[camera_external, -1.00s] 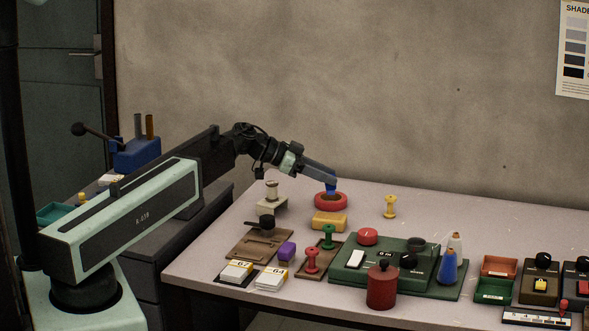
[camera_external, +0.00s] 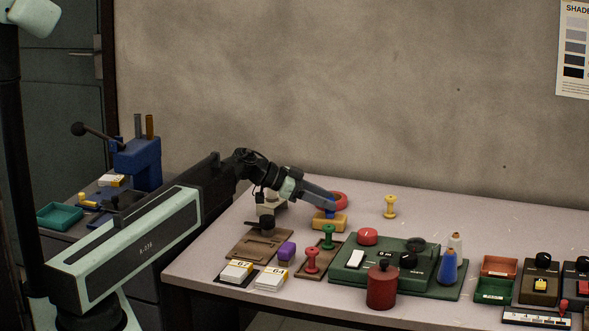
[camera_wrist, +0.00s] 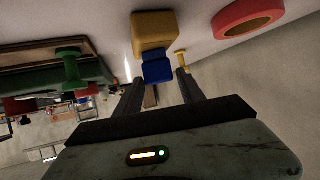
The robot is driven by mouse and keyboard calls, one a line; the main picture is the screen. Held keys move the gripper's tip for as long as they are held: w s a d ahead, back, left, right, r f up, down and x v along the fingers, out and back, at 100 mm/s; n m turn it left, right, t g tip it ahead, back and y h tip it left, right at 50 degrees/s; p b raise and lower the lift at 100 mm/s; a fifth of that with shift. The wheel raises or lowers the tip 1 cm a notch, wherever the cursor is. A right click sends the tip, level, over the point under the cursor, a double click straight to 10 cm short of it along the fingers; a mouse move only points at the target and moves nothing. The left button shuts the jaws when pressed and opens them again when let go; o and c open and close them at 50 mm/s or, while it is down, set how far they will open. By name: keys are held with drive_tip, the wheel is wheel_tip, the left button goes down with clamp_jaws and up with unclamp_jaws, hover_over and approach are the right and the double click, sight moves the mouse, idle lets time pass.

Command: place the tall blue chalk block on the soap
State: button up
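The blue chalk block (camera_external: 330,213) is at my gripper's tip, just over the yellow soap (camera_external: 328,224). In the wrist view the blue block (camera_wrist: 157,71) sits between my two fingertips, in front of the soap (camera_wrist: 154,32). My gripper (camera_wrist: 160,76) seems shut on the block, though a thin gap shows by the right finger. In the outside view my gripper (camera_external: 332,203) reaches down from the left and hides the block's upper part. I cannot tell whether the block's lower end touches the soap.
A red ring (camera_external: 339,200) lies just behind the soap. A green spool (camera_external: 328,236) stands close in front of it, and a yellow spool (camera_external: 390,206) is to the right. A dark red canister (camera_external: 382,287) stands farther forward. The table's back right is clear.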

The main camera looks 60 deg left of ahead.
drive_tip(key=shift+o, duration=0.3)
drive_tip(key=shift+r, duration=0.1)
drive_tip(key=shift+s+r+p, duration=0.15)
drive_tip(key=shift+r+p, duration=0.15)
drive_tip(key=shift+p, duration=0.05)
drive_tip(key=p+v, duration=0.4)
drive_tip(key=v, duration=0.7)
drive_tip(key=shift+s+a+p, duration=0.2)
drive_tip(key=shift+s+p, duration=0.1)
drive_tip(key=shift+p, duration=0.1)
drive_tip(key=shift+f, duration=0.1)
